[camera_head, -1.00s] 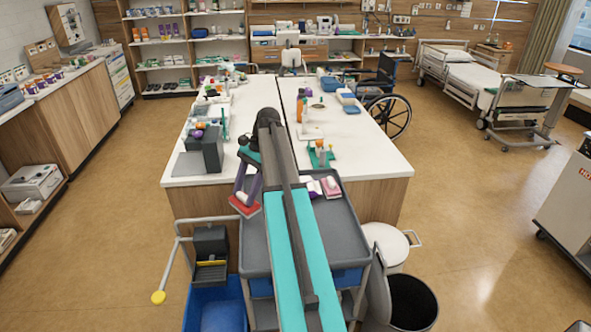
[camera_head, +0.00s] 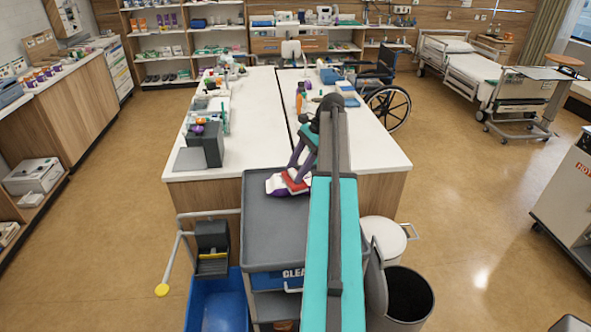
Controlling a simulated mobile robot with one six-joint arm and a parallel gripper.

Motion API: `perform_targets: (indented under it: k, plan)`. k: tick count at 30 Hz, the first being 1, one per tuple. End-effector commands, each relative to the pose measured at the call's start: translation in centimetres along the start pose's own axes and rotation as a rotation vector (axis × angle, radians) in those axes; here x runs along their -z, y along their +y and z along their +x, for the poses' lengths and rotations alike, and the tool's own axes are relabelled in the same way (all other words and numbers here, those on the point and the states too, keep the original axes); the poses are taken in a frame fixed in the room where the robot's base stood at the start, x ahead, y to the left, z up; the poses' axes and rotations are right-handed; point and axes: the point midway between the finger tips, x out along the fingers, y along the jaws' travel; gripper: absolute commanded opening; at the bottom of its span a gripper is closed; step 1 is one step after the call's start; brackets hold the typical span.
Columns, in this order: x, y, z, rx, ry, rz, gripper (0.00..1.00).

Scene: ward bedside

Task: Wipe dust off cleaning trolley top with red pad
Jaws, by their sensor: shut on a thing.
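The cleaning trolley's grey top (camera_head: 278,228) is in front of the white counter, with my arm across its right side. My gripper (camera_head: 298,169) is over the trolley's far edge, its purple fingers shut on the red pad (camera_head: 295,183). The pad is low at the tray surface; I cannot tell whether it touches. A white and purple item (camera_head: 276,186) lies just left of the pad, touching it or very close. My arm hides the right part of the top. No dust can be made out at this size.
The white counter (camera_head: 250,135) stands just beyond the trolley, with a grey box (camera_head: 207,147) on its left. A mop wringer (camera_head: 212,245) and blue bucket (camera_head: 217,303) are at the trolley's left. Bins (camera_head: 408,298) stand at its right. The tray's near left is clear.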

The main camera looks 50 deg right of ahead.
Motion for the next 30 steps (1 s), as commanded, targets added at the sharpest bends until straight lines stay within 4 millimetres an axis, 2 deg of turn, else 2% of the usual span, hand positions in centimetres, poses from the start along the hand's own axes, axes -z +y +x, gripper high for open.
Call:
perform_targets:
  k: [8, 21, 30]
  plan:
    - [0.2, 0.0, 0.5, -0.001, 0.0, -0.001, 0.15]
    - [1.9, 0.0, 3.4, -0.002, 0.0, -0.002, 0.15]
    - [2.4, 0.0, 4.4, -0.002, 0.0, -0.003, 0.15]
